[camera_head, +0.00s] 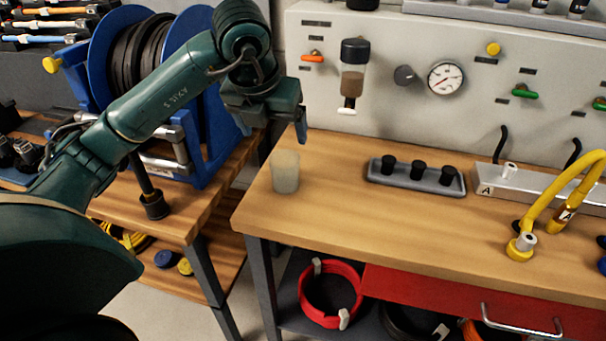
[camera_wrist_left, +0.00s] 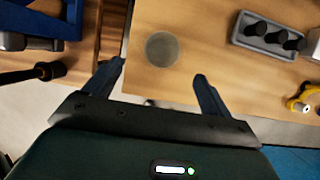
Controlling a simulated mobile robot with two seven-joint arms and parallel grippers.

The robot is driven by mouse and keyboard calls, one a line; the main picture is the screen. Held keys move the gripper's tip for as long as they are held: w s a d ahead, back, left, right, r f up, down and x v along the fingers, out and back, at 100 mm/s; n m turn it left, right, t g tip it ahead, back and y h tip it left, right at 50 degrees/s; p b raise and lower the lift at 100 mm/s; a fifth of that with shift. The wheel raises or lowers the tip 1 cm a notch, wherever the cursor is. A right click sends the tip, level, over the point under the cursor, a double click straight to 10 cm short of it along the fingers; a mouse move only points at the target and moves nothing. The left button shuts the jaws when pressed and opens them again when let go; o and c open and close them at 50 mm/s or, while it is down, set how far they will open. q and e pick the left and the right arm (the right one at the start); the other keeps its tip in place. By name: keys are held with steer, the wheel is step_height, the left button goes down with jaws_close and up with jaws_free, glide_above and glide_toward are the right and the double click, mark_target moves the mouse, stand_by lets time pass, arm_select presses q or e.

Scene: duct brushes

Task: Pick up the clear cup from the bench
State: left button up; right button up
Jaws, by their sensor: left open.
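The clear cup (camera_head: 285,172) stands upright on the wooden bench (camera_head: 350,215), near its left end. It looks frosted and empty. My left gripper (camera_head: 290,125) is above the bench, just over and behind the cup in the head view, and does not touch it. In the left wrist view the cup (camera_wrist_left: 161,49) lies beyond the two spread fingertips, between their lines. The left gripper (camera_wrist_left: 160,72) is open with nothing between its fingers. My right gripper is in neither view.
A grey tray with black pegs (camera_head: 416,176) stands right of the cup. A yellow hose (camera_head: 560,205) lies further right. A panel with a gauge (camera_head: 445,78) rises behind the bench. A blue hose reel (camera_head: 200,110) stands on the left table. A gap separates the tables.

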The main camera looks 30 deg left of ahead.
arm_select(q)
glide_toward(286, 165)
steer(key=f, duration=0.2)
steer(key=x, duration=0.5)
steer(key=shift+d+f, duration=0.3)
steer(key=shift+f, duration=0.15)
steer(key=c, duration=1)
